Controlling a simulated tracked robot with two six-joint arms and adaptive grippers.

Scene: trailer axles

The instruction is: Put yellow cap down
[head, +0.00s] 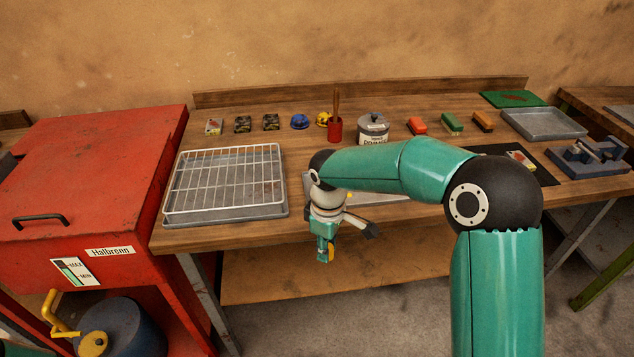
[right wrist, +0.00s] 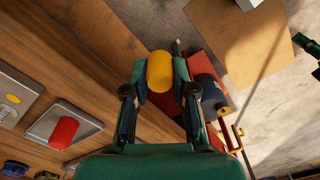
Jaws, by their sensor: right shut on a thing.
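The yellow cap (right wrist: 160,70) is held between the fingertips of my right gripper (right wrist: 159,86) in the right wrist view. In the head view my right gripper (head: 326,252) hangs at the front edge of the workbench (head: 295,232), pointing down, and only a sliver of yellow shows at its tip. The gripper is shut on the cap. In the wrist view the floor lies beyond the cap and the wooden bench runs along the left.
A wire rack on a grey tray (head: 168,215) stands left on the bench. A grey plate (head: 380,198) is partly hidden behind my arm. A paint tin (head: 373,130), red cup (head: 335,130) and several small blocks stand at the back. A red cabinet (head: 90,180) adjoins the left.

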